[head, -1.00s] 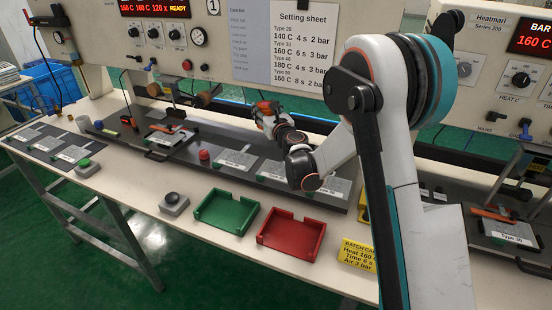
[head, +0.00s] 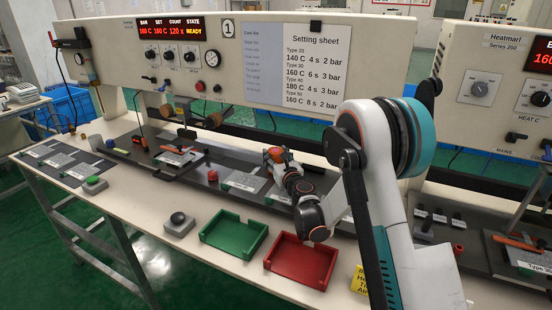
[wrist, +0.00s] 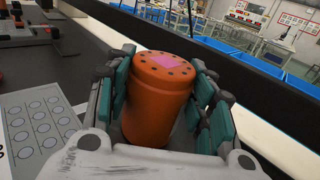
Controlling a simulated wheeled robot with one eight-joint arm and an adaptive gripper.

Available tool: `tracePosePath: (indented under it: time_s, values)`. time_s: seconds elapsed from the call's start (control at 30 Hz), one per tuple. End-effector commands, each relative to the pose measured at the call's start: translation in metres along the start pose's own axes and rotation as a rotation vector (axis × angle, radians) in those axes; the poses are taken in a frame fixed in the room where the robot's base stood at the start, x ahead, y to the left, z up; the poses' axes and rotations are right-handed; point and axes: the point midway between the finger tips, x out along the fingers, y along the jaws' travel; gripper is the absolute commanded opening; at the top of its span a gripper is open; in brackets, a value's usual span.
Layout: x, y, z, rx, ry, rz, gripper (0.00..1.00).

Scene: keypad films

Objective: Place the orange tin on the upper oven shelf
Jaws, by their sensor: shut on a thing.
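The orange tin (wrist: 158,100) is a ribbed-rim cylinder with dark dots and a pink square on its top. It stands between the teal-padded fingers of my gripper (wrist: 168,92), which is shut on it. In the head view my gripper (head: 276,156) is over the dark strip at the back of the bench, and the tin shows only as a small orange patch. Whether the tin is clear of the surface below is hard to tell. No oven shelf shows in either view.
A green tray (head: 234,234) and a red tray (head: 298,262) lie at the bench's front edge, below my arm. A control panel (head: 160,62) rises behind the bench.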

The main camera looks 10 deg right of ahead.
Motion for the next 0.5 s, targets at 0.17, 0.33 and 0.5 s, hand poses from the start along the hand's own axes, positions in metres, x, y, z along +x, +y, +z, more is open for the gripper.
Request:
tracePosePath:
  time_s: [0.17, 0.33, 0.5]
  values:
    - [0.0000, 0.0000, -0.0022, 0.000, 0.000, 0.000, 0.56]
    - [0.0000, 0.0000, -0.0020, 0.000, 0.000, 0.000, 0.69]
    - [0.0001, 0.0000, -0.0020, 0.000, 0.000, 0.000, 0.69]
